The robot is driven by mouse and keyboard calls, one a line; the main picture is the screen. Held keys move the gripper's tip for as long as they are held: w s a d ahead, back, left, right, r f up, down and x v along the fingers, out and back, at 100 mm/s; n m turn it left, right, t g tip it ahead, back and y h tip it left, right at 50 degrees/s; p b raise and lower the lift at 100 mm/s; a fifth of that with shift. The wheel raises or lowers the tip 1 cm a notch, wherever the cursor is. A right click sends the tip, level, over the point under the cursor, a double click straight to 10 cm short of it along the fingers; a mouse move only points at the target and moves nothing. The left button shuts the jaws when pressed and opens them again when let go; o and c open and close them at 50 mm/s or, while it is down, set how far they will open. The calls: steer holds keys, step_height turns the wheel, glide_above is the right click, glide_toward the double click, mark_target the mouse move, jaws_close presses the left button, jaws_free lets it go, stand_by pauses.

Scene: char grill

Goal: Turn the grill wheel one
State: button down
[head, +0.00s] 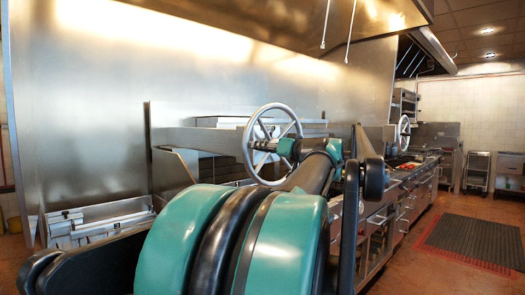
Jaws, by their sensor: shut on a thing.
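The near grill wheel (247,152) is a pale grey metal handwheel with spokes, standing upright in front of the grill's metal frame in the middle of the head view. My gripper (260,147) is small and dark here, at the end of my teal and black arm. It reaches the wheel from the right and is shut on it, around the wheel's middle or a spoke; exactly which part is hard to tell. My arm hides the lower right of the wheel. A second, similar wheel (403,132) stands farther back to the right, apart from my gripper.
A steel wall panel (90,110) and hood (290,22) enclose the grill behind and above. A line of steel counters (405,205) runs back on the right. A dark red-edged mat (475,240) lies on the open floor at the right.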

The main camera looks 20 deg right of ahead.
mark_target(261, 122)
steer(key=shift+d+r+m, duration=0.1)
steer(key=shift+r+m, duration=0.6)
steer(key=shift+r, duration=0.1)
steer(key=d+r+m, duration=0.1)
steer(key=r+m, duration=0.1)
steer(key=w+d+r+m, duration=0.1)
steer(key=r+m, duration=0.1)
steer(key=d+r+m, duration=0.1)
steer(key=r+m, duration=0.1)
steer(key=m, duration=0.1)
steer(key=shift+w+d+r, duration=0.2)
steer(key=shift+r, duration=0.05)
steer(key=w+d+r+m, duration=0.1)
steer(key=w+d+m, duration=0.2)
steer(key=d+m, duration=0.45)
steer(key=w+d+m, duration=0.2)
steer(key=d+m, duration=0.4)
steer(key=m, duration=0.2)
steer(key=w+d+f+m, duration=0.1)
steer(key=d+f+m, duration=0.4)
steer(key=f+m, duration=0.4)
steer(key=shift+w+f+m, duration=0.35)
steer(key=shift+f, duration=0.05)
steer(key=shift+d, duration=0.1)
